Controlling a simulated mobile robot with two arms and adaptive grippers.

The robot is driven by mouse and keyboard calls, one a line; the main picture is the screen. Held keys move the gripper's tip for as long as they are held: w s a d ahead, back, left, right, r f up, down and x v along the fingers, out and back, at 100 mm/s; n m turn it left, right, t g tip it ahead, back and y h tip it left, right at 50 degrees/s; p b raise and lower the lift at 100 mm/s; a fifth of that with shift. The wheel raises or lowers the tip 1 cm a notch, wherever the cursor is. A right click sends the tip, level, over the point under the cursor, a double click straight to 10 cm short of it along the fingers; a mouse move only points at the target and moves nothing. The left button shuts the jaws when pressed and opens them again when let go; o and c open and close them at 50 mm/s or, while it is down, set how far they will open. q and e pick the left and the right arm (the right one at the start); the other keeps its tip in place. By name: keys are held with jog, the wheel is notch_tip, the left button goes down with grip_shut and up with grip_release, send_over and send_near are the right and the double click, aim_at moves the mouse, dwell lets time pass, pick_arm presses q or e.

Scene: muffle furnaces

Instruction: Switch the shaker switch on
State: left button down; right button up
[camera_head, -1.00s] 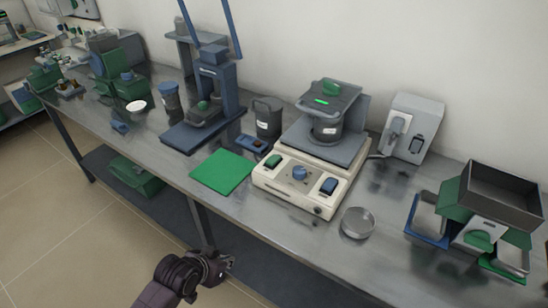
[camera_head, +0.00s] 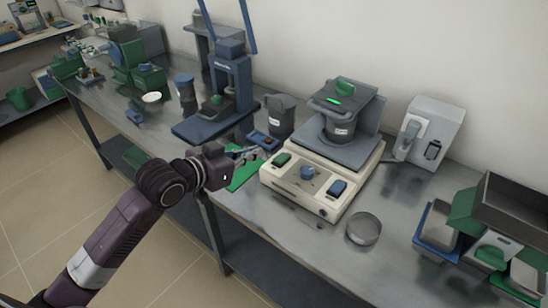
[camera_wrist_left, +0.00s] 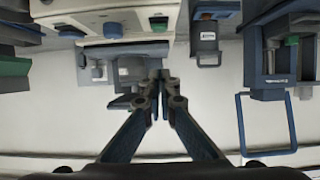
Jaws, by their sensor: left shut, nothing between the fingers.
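The shaker (camera_head: 292,186) is a cream box with a grey platform on the bench. Its sloped front carries a green rocker switch (camera_head: 281,159) at the left, a blue knob (camera_head: 307,172) in the middle and a blue rocker switch (camera_head: 338,187) at the right. I cannot tell either switch's position. My right gripper is not in view.
A dark lidded vessel (camera_head: 341,124) sits on the shaker platform. A grey mug (camera_head: 280,116) and a blue press (camera_head: 230,85) stand behind and left. A round metal dish (camera_head: 364,229) lies right of the shaker, with trays (camera_head: 505,212) farther right.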

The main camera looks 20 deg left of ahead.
pick_arm(q)
jog(key=shift+a+f, duration=0.1)
jog(key=p, duration=0.1)
send_over(281, 158)
jog(key=s+a, duration=0.1)
jog(key=s, duration=0.2)
notch_tip(281, 158, down, 3)
jog(key=shift+s+a+f, duration=0.1)
jog(key=shift+a+f, duration=0.05)
notch_tip(281, 158, down, 3)
jog(key=shift+f+p, duration=0.2)
jog(key=shift+p, duration=0.1)
jog(key=shift+f, duration=0.55)
